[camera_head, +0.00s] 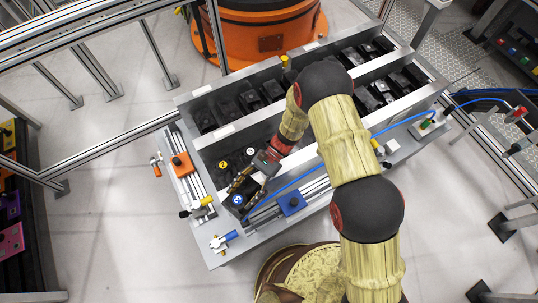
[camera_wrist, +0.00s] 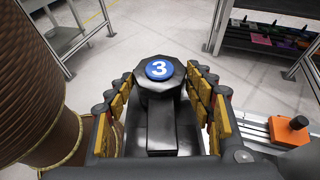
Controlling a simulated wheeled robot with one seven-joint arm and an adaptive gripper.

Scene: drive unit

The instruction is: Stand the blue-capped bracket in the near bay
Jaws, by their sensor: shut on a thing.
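The blue-capped bracket (camera_head: 238,202) is a dark part with a round blue cap marked 3. My gripper (camera_head: 250,184) is shut on it, at the front left end of the unit. In the wrist view the bracket (camera_wrist: 168,125) sits between the two yellow-padded fingers, its blue cap toward the far end of the jaws. The near bay (camera_head: 208,157) is the front trough of the grey unit. Its left part holds dark parts with a yellow cap (camera_head: 223,165) and a white cap (camera_head: 251,151). My arm hides its middle. I cannot tell the bracket's height above the unit.
The far bay (camera_head: 196,92) holds a row of dark parts. An orange block (camera_head: 182,164) on a rail stands at the left. A blue block (camera_head: 291,202) on a rail and a blue hose (camera_head: 400,124) lie along the front. Metal frame posts stand around.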

